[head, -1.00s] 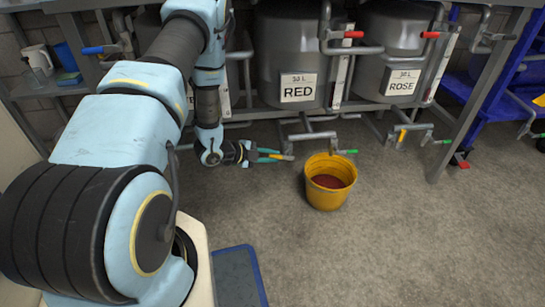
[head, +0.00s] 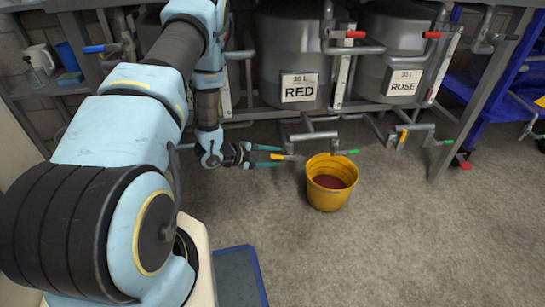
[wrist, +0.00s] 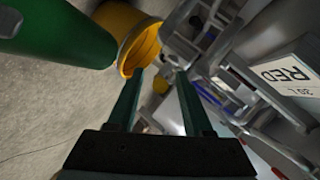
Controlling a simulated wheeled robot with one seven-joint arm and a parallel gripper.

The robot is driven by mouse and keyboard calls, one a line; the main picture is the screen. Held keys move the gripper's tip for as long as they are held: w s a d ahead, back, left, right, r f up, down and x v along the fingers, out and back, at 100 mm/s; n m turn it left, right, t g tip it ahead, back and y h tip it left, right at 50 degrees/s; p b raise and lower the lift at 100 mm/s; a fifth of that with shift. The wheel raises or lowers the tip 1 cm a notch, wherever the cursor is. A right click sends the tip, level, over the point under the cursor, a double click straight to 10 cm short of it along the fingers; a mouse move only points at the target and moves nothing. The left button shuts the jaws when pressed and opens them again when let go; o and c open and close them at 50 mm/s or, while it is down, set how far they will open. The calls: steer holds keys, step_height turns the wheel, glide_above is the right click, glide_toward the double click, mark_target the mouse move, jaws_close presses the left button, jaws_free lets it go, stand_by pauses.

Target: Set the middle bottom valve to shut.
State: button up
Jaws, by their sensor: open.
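The middle bottom valve sits under the tank labelled RED (head: 299,88). Its lever ends in a green grip (head: 347,152) that points right, above the back rim of the yellow bucket (head: 327,197). My gripper (head: 282,156) is low in front of the rack, fingers pointing right, open and empty. Its tips are close to the valve's yellow-marked part; I cannot tell whether they touch. In the wrist view, the open fingers (wrist: 160,73) point towards the bucket (wrist: 128,35) and pipework. A large green cylinder (wrist: 55,30) is very close to that camera.
The bucket holds dark red liquid. The ROSE tank (head: 403,85) with its own green-gripped bottom valve (head: 440,142) is to the right. Red-gripped levers (head: 355,34) are higher up. A blue cart stands far right.

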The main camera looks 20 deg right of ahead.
steer(key=p+v, duration=0.3)
steer(key=v, duration=0.7)
steer(key=shift+a, duration=0.4)
steer(key=shift+s+r, duration=0.1)
steer(key=shift+r, duration=0.05)
